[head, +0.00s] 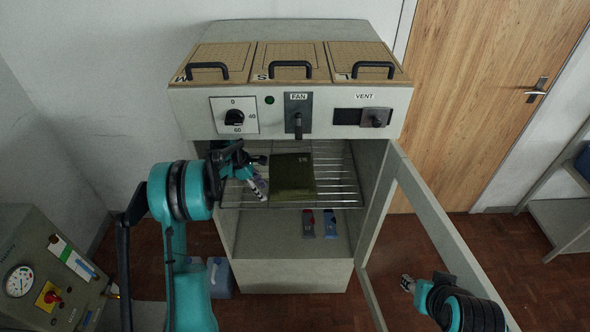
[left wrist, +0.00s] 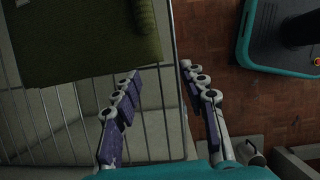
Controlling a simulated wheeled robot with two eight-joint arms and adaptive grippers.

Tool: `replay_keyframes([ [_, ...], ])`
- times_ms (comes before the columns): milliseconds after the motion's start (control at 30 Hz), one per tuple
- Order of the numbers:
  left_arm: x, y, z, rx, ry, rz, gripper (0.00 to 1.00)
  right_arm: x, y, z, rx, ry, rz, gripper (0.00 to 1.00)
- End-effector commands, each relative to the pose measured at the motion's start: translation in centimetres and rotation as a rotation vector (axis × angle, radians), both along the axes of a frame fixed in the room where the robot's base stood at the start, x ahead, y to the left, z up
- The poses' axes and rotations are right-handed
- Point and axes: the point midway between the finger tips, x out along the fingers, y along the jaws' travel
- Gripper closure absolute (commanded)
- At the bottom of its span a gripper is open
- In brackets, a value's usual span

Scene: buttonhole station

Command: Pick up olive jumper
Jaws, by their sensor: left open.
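The olive jumper (head: 292,178) lies folded flat on a wire rack (head: 340,175) inside the open cabinet. In the left wrist view the jumper (left wrist: 80,45) fills the upper left, with a thicker rolled part at its right side. My left gripper (head: 258,184) is at the left of the jumper near the rack's front. In the left wrist view its fingers (left wrist: 163,82) are apart with nothing between them, beside the jumper's near edge and around the line of the rack's front bar. My right gripper (head: 407,283) is low at the right, by the open door; its jaws are too small to read.
The cabinet door (head: 432,215) stands open to the right. Red and blue small items (head: 308,224) (head: 330,224) lie on the cabinet floor below the rack. A control panel and three handled lids are above. A gauge box (head: 45,270) stands at lower left.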

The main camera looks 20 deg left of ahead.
Motion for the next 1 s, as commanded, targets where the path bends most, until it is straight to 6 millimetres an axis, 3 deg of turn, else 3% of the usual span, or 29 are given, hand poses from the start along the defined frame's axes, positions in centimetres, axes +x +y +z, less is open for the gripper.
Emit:
replay_keyframes([
  [167,0.4,-1.1,0.1,0.000,-0.001,-0.002,0.57,0.0,0.0,0.1,0.000,0.000,0.000,0.60],
  [433,2.0,-5.7,0.1,0.000,0.000,-0.003,0.57,0.0,0.0,0.6,0.000,0.000,0.000,0.60],
  [767,2.9,-8.0,0.0,0.000,0.000,-0.002,0.57,0.0,0.0,0.8,0.000,0.000,0.000,0.60],
  [1000,4.2,-11.7,0.1,0.000,-0.001,-0.003,0.57,0.0,0.0,1.3,0.000,0.000,0.000,0.60],
])
